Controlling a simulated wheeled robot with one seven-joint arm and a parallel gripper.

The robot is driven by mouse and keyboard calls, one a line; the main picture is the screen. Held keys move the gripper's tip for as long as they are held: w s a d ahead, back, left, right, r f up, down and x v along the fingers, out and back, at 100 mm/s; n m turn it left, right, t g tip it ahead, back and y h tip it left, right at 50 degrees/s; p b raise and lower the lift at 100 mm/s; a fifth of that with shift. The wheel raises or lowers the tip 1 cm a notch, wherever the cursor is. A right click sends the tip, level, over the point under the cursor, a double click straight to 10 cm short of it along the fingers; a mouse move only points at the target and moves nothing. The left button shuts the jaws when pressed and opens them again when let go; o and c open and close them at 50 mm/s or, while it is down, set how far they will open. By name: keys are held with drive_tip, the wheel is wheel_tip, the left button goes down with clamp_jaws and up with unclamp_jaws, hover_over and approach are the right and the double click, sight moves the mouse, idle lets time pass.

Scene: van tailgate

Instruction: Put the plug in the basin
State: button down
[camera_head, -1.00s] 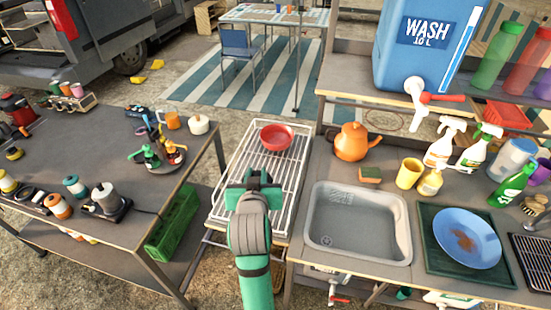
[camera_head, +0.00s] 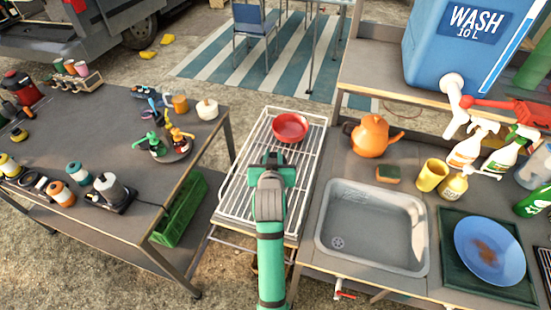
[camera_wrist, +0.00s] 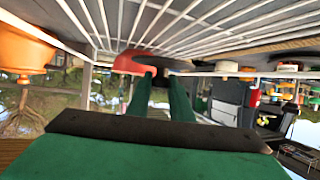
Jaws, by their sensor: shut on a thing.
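My gripper (camera_head: 272,160) is over the white wire rack (camera_head: 237,208), just on the near side of the red bowl. In the wrist view its green fingers (camera_wrist: 160,80) are shut on a small dark disc, which looks like the plug (camera_wrist: 178,64). The plug is hidden by my gripper in the head view. The grey basin (camera_head: 421,237) stands to the right of the rack. It looks empty, with a round drain (camera_head: 337,242) at its near left corner.
The red bowl (camera_head: 290,127) sits on the rack beyond my gripper. An orange kettle (camera_head: 371,137), a sponge (camera_head: 388,174) and a yellow cup (camera_head: 432,175) stand behind the basin. A blue plate (camera_head: 490,250) is to its right. The blue wash tank (camera_head: 440,50) is above.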

drive_tip(key=shift+w+d+f, duration=0.15)
drive_tip(key=shift+d+f, duration=0.05)
drive_tip(key=shift+f, duration=0.15)
drive_tip(key=shift+w+d+f, duration=0.1)
drive_tip(key=shift+d+f, duration=0.05)
drive_tip(key=shift+f, duration=0.45)
drive_tip(key=shift+w+d+f, duration=0.1)
drive_tip(key=shift+f, duration=0.5)
drive_tip(key=shift+a+f, duration=0.1)
drive_tip(key=shift+f, duration=0.35)
drive_tip(key=shift+f, duration=0.1)
drive_tip(key=c, duration=1.6)
unclamp_jaws()
